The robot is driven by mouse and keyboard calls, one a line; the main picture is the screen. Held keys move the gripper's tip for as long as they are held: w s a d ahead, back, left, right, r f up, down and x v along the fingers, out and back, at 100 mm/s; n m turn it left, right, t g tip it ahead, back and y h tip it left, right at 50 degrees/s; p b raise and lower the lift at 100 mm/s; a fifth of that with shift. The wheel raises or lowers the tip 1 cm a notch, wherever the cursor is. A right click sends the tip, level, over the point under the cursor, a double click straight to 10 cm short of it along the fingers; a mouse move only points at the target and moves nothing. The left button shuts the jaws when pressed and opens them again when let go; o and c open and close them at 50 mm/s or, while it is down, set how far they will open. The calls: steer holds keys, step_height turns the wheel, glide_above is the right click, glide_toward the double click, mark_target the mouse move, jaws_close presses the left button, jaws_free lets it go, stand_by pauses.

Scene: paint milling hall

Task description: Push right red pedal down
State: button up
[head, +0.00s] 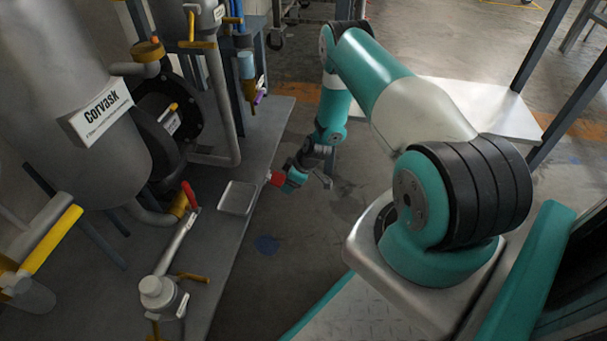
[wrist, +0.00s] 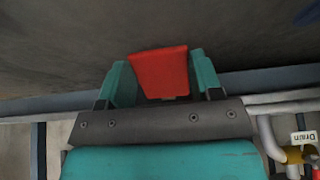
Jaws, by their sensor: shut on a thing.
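The red pedal (head: 277,179) shows in the head view as a small red block at the edge of the grey machine platform. In the wrist view the red pedal (wrist: 159,72) is a wide red plate between two teal fingers. My gripper (head: 283,181) is at the pedal, and in the wrist view my gripper (wrist: 160,82) has one finger on each side of it, shut on it. The pedal's mount is mostly hidden behind my gripper. I cannot tell from these frames how far down the pedal stands.
A shallow metal tray (head: 238,198) lies on the platform (head: 225,245) left of the pedal. A red-handled lever (head: 190,195), pipes and a grey tank (head: 60,110) labelled Corvask stand further left. A "Drain" label (wrist: 304,137) shows at lower right. Floor right of the platform is clear.

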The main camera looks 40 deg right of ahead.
steer(key=shift+f, duration=0.1)
stand_by(0.3)
steer(key=o, duration=1.3)
steer(key=p+v, duration=0.9)
steer(key=v, duration=0.8)
steer(key=shift+s+d+p, duration=0.1)
steer(key=shift+s+p, duration=0.05)
steer(key=shift+p, duration=0.15)
